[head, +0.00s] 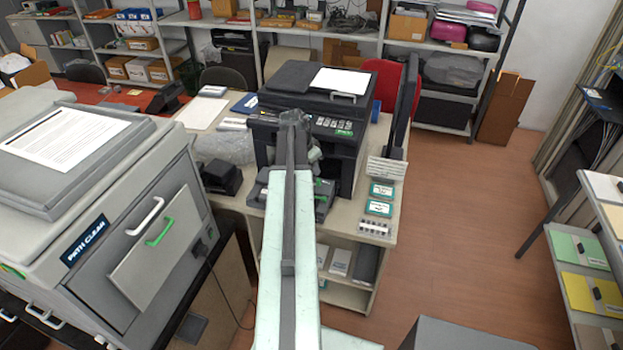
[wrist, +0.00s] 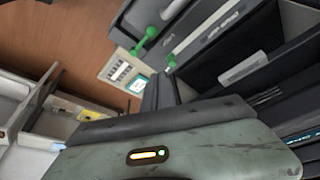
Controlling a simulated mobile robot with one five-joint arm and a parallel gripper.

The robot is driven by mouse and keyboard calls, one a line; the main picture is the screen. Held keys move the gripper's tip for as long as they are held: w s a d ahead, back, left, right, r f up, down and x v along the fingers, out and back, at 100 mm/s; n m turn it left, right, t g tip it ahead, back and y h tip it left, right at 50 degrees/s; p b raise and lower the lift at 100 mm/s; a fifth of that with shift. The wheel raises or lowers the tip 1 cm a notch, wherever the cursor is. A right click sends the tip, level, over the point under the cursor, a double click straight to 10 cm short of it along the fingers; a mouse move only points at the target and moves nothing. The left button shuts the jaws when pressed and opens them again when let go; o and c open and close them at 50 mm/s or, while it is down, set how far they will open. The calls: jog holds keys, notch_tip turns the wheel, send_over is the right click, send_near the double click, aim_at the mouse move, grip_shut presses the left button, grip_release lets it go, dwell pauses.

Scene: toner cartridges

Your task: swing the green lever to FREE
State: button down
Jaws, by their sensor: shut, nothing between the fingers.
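The green lever (wrist: 148,37) shows in the wrist view as a round-knobbed green piece at the edge of the dark printer's open front; a smaller green part (wrist: 171,61) sits below it. In the head view only small green bits (head: 319,183) show beside my arm, at the front of the black printer (head: 335,112). My gripper (wrist: 161,92) is shut and empty, its dark fingers pointing toward the green parts. Contact with the lever cannot be told. My arm hides much of the printer's front in the head view. No FREE marking is legible.
The printer stands on a pale bench (head: 390,220) with green-labelled cards (head: 380,208) to its right. Wooden floor (head: 460,200) is open at right, before a shelf rack.

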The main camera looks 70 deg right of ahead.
aim_at(322, 190)
jog(key=b+x, duration=0.8)
jog(key=x, duration=0.1)
jog(key=shift+f, duration=0.2)
jog(key=shift+w+a+f+b, duration=0.1)
jog(key=shift+a+f+b, duration=0.15)
jog(key=shift+a+b, duration=0.1)
jog(key=a, duration=0.1)
jog(key=w+a, duration=0.1)
jog(key=shift+w+a, duration=0.3)
